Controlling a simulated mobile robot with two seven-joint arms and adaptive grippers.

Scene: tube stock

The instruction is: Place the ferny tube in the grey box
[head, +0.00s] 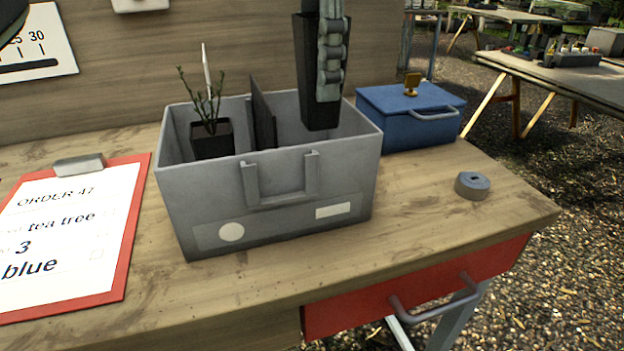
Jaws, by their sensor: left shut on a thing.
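The grey box (215,205) stands on the wooden bench with its open top up. A dark upright divider (263,115) splits its inside. My left gripper (331,60) is shut on a tall dark tube (309,85), upright over the right compartment. The tube's bottom end shows within the box opening; I cannot tell how far below the rim it is. A shorter dark pot (212,140) with a thin, sparse plant stands in the left compartment beside a white label. My right gripper is out of view.
A blue lidded box (400,125) with a small yellow object (412,83) on it stands right of the grey box. A grey round piece (472,186) lies near the bench's right edge. A red clipboard (130,215) reading "tea tree 3 blue" lies at left.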

